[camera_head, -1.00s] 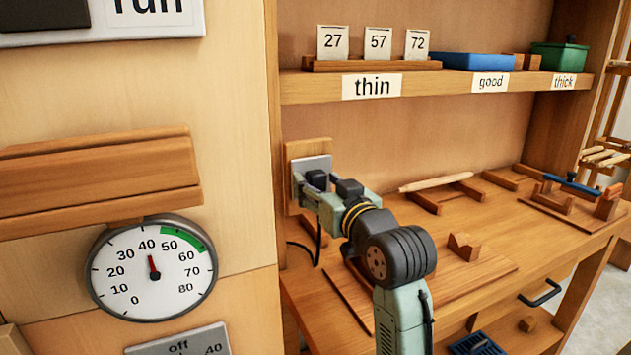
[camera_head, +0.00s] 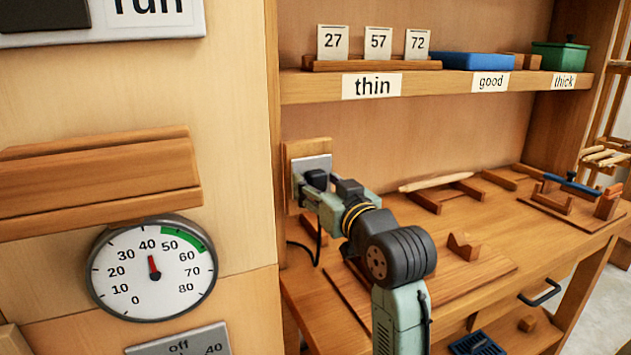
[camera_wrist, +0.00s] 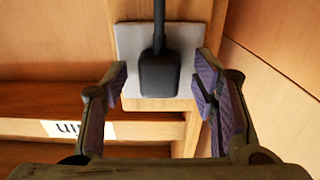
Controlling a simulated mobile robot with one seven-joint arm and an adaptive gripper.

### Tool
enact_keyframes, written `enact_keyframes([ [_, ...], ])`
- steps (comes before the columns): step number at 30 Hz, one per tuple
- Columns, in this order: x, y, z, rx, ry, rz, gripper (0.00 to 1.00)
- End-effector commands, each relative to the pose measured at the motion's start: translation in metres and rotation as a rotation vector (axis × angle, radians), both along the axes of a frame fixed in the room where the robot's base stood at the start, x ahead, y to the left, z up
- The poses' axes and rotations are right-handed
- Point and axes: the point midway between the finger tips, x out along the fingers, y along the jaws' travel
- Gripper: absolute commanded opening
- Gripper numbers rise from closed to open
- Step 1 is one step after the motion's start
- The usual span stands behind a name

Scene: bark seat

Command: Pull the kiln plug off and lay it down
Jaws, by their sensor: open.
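The kiln plug (camera_wrist: 159,75) is a black block with a black cord. It sits against a grey outlet plate (camera_wrist: 129,45) on a wooden backing board, and in the head view the plate (camera_head: 316,163) is on the wall left of the bench. My gripper (camera_wrist: 163,82) is open in the wrist view, with one finger on each side of the plug and a visible gap on both sides. In the head view my gripper (camera_head: 316,190) is at the plate, and it partly hides the plug.
A wooden workbench (camera_head: 480,225) lies below, with a notched block (camera_head: 464,246) and a pale rod (camera_head: 436,184) on supports. A shelf (camera_head: 300,92) with number cards runs above. A dial (camera_head: 152,268) is on the panel at left. Bare bench shows between the blocks.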

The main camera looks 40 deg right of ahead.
Motion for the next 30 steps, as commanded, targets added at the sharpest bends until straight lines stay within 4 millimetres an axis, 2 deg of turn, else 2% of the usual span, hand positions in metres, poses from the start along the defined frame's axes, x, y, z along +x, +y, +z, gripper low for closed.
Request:
enact_keyframes([
  [2, -0.0003, -0.0002, 0.0001, 0.0, 0.0, -0.001, 0.53],
  [26, -0.0001, -0.0002, 0.0001, 0.0, 0.0, -0.001, 0.0],
  [30, -0.0001, -0.0002, 0.0001, 0.0, 0.0, -0.001, 0.0],
])
